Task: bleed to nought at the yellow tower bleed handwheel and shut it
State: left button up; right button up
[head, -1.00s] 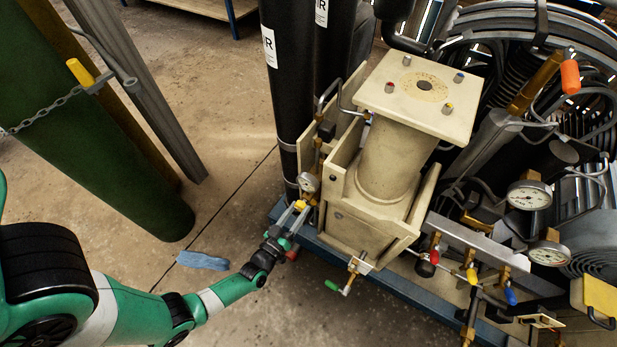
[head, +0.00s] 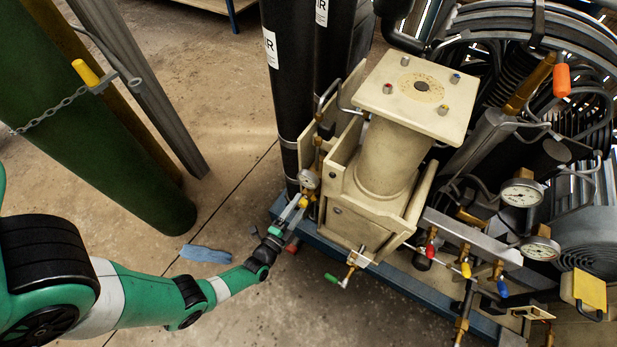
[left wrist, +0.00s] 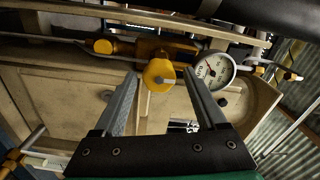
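The yellow bleed handwheel (head: 304,202) sits low on the left side of the cream tower (head: 390,165), just below a small round gauge (head: 308,180). In the left wrist view the handwheel (left wrist: 158,74) is a round yellow knob on brass fittings, with the white-faced gauge (left wrist: 216,70) to its right. The gauge reading is too small to tell. My left gripper (head: 294,210) is at the handwheel. In the wrist view its fingers (left wrist: 160,78) stand apart on either side of the knob, with a gap showing on both sides. My right gripper is not in view.
Black cylinders (head: 285,90) stand behind the tower.

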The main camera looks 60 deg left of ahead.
pick_arm(q)
jog(key=p+v, duration=0.1)
jog(key=v, duration=0.5)
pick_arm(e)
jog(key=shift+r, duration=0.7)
pick_arm(q)
jog(key=shift+s, duration=0.1)
